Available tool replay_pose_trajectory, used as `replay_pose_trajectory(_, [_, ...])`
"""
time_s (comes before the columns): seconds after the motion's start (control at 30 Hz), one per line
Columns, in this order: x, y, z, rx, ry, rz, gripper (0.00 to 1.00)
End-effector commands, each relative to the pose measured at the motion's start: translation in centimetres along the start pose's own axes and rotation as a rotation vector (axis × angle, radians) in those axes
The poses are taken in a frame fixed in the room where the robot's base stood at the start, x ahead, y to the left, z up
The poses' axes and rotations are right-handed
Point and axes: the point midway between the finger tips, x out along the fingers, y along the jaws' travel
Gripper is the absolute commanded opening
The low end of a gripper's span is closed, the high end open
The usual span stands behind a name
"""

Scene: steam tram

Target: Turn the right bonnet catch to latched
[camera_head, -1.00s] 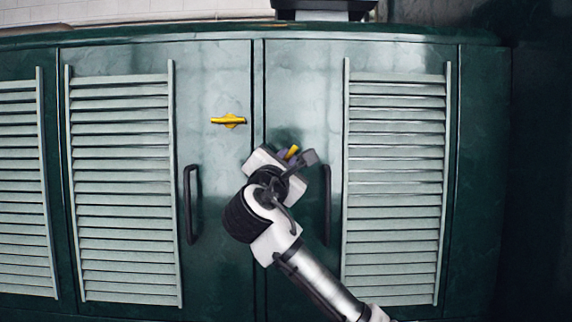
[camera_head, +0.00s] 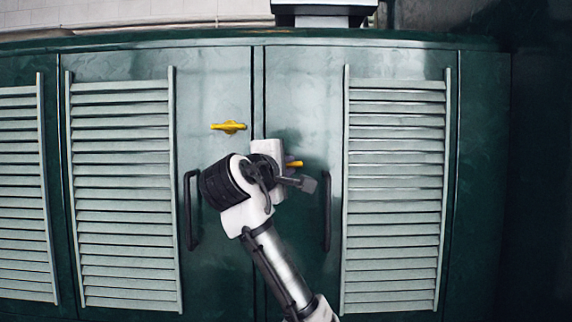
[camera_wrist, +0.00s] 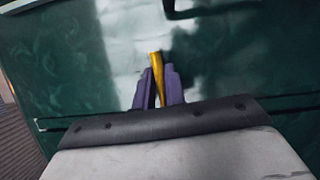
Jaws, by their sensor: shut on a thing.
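The right bonnet catch (camera_head: 295,164) is a yellow lever on the right green door. Its visible end points right and lies close to horizontal in the head view. The rest is hidden behind my wrist. In the wrist view the catch (camera_wrist: 156,62) sticks out between the two purple fingers of my gripper (camera_wrist: 159,88), which is shut on it. The left bonnet catch (camera_head: 229,127) is also yellow and lies horizontal on the left door, clear of my arm.
A dark handle (camera_head: 191,208) is on the left door, close to my wrist. Another dark handle (camera_head: 327,210) is on the right door. Pale louvred panels (camera_head: 395,190) flank them. Free room lies in front of the right panel.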

Motion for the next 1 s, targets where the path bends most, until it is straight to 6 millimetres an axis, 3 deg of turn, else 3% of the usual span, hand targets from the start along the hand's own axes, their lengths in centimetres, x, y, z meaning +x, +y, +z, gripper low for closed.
replay_pose_trajectory(0.73, [0.06,-0.06,0.11,0.080,-0.003,-0.034,0.00])
replay_pose_trajectory(0.77, [0.06,-0.06,0.11,0.080,-0.003,-0.034,0.16])
replay_pose_trajectory(0.9, [0.05,-0.05,0.08,0.079,-0.002,-0.033,0.34])
replay_pose_trajectory(1.0, [0.04,-0.03,0.06,0.078,-0.001,-0.033,0.34])
